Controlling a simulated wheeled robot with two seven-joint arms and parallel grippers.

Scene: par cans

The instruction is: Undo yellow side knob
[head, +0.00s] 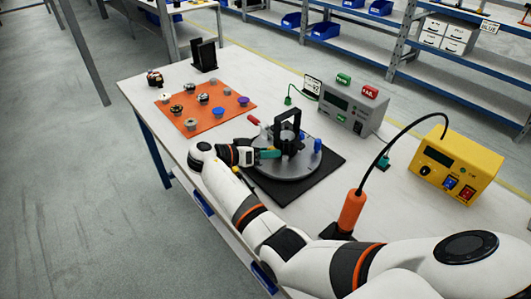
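A round grey turntable fixture (286,166) sits on a black mat (330,164) on the white table. It carries a dark upright frame (288,122) around a grey cylindrical part. A red-tipped handle (253,121) and a blue knob (317,145) show at its sides. My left gripper is not in view.
An orange mat (205,116) with several small knobs lies left of the fixture. A grey tester box (350,108) and a yellow power unit (457,166) stand at the back and right. An orange-handled tool (351,210) with a looping black cable stands close to my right arm.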

